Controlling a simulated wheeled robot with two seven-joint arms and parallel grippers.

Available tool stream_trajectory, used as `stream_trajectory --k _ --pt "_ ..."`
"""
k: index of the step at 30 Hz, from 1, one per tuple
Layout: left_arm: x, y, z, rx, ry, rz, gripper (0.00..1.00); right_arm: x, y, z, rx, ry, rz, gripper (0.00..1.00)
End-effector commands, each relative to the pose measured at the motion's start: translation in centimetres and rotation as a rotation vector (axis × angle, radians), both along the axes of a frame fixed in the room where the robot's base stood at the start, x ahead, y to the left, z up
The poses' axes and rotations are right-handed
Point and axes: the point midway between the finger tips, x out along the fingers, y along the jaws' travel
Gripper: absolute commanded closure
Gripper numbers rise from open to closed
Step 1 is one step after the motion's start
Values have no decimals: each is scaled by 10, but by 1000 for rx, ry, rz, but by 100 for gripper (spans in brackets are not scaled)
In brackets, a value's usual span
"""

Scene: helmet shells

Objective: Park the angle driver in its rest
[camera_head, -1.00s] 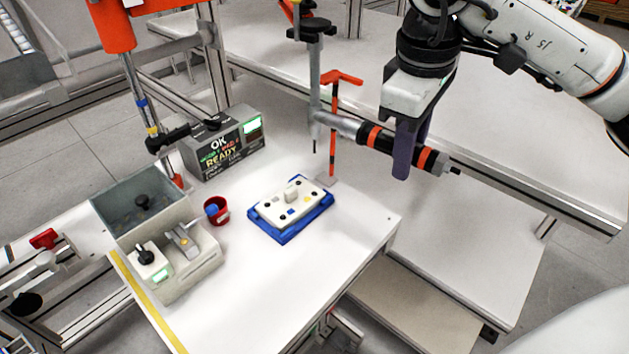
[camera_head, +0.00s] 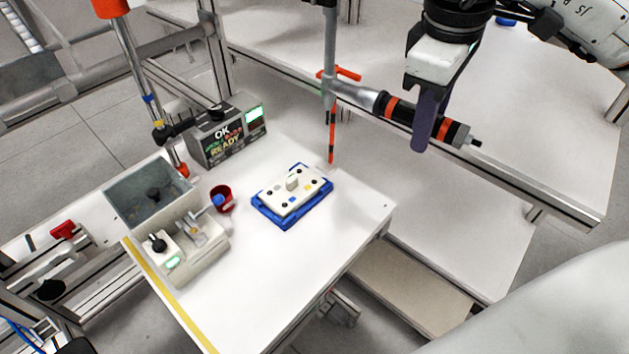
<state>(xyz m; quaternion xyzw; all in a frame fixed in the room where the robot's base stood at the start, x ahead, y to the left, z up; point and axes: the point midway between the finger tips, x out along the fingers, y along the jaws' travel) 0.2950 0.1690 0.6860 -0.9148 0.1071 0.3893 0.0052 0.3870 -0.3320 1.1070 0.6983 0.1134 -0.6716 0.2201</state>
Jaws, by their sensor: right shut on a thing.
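The angle driver (camera_head: 400,108) is a grey, black and orange-banded tool lying nearly level. My right gripper (camera_head: 428,125) is shut around its body near the right end, above the table's back right edge. The driver's grey head, at its left end, meets an upright grey rod that runs out of the top of the view. An orange-red stand (camera_head: 332,142), perhaps the rest, rises behind the blue tray. Its short crossbar shows beside the grey rod, and the driver's head overlaps it in the picture; I cannot tell whether they touch. My left gripper is not in view.
A white plate with small parts lies in a blue tray (camera_head: 291,223) on the white table (camera_head: 290,275). A red cup (camera_head: 228,193), a grey box unit (camera_head: 165,220) and an OK READY display (camera_head: 222,138) stand left. The front right of the table is clear.

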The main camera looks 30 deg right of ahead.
Motion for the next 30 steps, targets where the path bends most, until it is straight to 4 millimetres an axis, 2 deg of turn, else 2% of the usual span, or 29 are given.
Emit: stream_trajectory --k 4,9,25,30 --pt "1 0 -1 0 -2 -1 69 -12 -10 -1 1 0 -3 100" --pt "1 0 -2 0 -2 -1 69 -17 -14 0 0 -1 0 100" --pt "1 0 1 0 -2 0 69 -15 -14 0 1 0 0 100" --pt "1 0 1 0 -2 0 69 -3 -21 0 2 1 -3 100"
